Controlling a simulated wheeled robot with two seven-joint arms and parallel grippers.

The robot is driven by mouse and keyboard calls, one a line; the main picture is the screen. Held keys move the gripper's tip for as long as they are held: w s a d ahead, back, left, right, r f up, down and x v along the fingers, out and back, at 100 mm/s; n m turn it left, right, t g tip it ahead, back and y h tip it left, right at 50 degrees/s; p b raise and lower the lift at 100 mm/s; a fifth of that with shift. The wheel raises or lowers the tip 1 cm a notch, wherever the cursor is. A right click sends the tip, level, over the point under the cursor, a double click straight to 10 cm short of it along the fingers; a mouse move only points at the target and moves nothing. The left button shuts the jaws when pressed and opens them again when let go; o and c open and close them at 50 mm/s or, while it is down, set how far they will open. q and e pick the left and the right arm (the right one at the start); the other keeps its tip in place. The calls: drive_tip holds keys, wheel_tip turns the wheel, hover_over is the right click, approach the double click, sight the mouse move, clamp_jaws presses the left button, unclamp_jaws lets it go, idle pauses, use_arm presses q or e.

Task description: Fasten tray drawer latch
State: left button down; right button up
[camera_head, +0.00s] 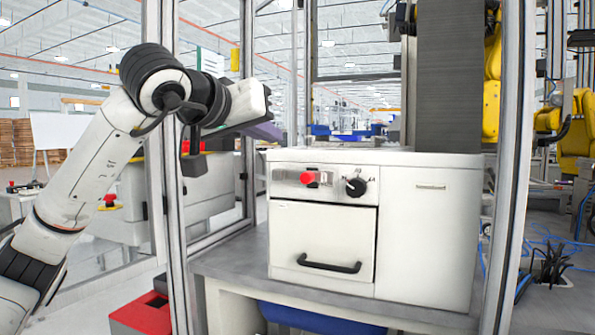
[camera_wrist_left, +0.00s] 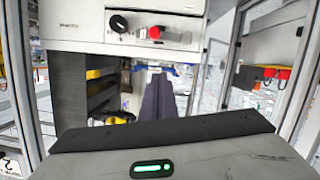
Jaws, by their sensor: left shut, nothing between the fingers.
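A white cabinet (camera_head: 428,245) stands on a grey bench. Its left front has a closed drawer (camera_head: 322,232) with a black bar handle (camera_head: 330,266). Above the drawer, a control strip carries a red knob (camera_head: 309,178) on a grey plate and a black dial (camera_head: 355,187). In the left wrist view the picture is inverted, and the red knob (camera_wrist_left: 154,32) and black dial (camera_wrist_left: 119,23) show at the top. I cannot make out a separate latch. My left gripper (camera_head: 272,133) is shut and empty, above and left of the cabinet top, apart from it. Its dark fingers also show in the wrist view (camera_wrist_left: 158,80). My right gripper is out of view.
Metal frame posts stand left (camera_head: 168,200) and right (camera_head: 514,170) of the cabinet. A dark grey column (camera_head: 450,75) rises above its top. A blue bin (camera_head: 320,318) sits under the bench, and a red box (camera_head: 142,314) is at lower left. Space before the drawer looks clear.

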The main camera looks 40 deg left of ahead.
use_arm(q)
drive_tip(key=shift+w, duration=0.1)
drive_tip(key=w+f+b, duration=0.1)
drive_tip(key=w+f, duration=0.5)
drive_tip(key=w, duration=0.3)
drive_tip(key=shift+w+a+b, duration=0.3)
drive_tip(key=shift+a+b, duration=0.05)
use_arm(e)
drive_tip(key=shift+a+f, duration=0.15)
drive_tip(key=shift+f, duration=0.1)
use_arm(q)
drive_tip(key=shift+f, duration=0.1)
drive_tip(key=shift+s, duration=0.15)
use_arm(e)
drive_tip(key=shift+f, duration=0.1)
